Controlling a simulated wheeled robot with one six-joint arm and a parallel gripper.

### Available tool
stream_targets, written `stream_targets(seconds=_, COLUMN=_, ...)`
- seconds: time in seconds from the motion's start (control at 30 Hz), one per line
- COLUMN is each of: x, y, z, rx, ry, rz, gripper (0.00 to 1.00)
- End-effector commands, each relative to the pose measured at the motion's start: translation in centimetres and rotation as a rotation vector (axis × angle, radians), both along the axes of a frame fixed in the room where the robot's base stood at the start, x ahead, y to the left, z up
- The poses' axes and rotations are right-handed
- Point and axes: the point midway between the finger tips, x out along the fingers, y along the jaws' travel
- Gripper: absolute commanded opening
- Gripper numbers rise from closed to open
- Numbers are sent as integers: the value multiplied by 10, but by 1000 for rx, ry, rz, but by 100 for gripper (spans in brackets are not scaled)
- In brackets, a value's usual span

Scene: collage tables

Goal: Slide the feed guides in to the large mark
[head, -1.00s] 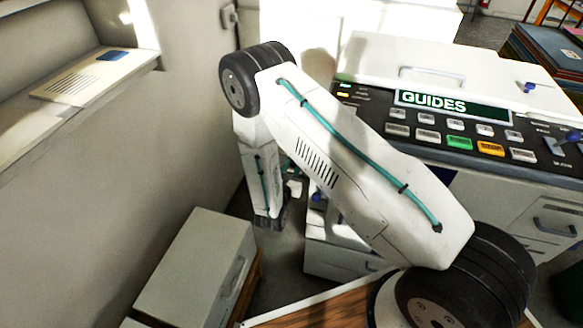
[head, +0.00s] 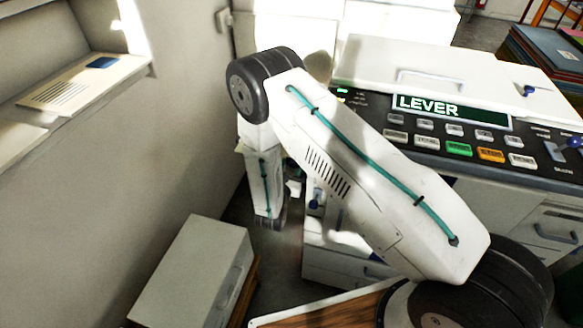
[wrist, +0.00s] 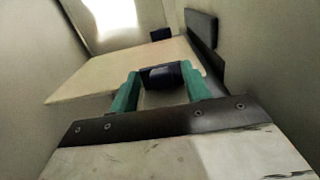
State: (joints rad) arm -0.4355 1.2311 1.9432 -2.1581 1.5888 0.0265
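In the wrist view my gripper (wrist: 163,88) has its two green fingers on either side of a dark blue block (wrist: 164,75), with no clear gap between fingers and block. The block sits at the near edge of a cream tray (wrist: 110,70). A dark upright plate (wrist: 202,32) stands along the tray's right side, and a smaller dark block (wrist: 161,34) is farther back. They look like guide parts; I cannot make out the large mark. In the head view the machine's display (head: 452,109) reads LEVER. My gripper is hidden there behind my arm.
A control panel with several buttons (head: 459,148) and a blue-knobbed lever (head: 562,146) is at the right. Another blue knob (head: 528,90) sits on the white lid. A wall shelf (head: 85,85) and a pale cabinet (head: 195,265) stand at the left.

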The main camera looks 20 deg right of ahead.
Motion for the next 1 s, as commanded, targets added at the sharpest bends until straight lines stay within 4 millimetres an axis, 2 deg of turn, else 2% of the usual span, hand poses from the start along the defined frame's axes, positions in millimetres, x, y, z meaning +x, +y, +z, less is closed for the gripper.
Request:
stream_targets(seconds=0.23, x=-8, y=6, z=0, rx=1, ry=1, rz=3, gripper=47)
stream_targets(seconds=0.5, x=-47, y=29, z=0, rx=-2, ry=1, rz=3, gripper=47)
stream_targets(seconds=0.63, x=-60, y=38, z=0, rx=0, ry=0, rz=2, gripper=47)
stream_targets(seconds=1.0, x=-67, y=41, z=0, rx=0, ry=0, rz=-1, gripper=47)
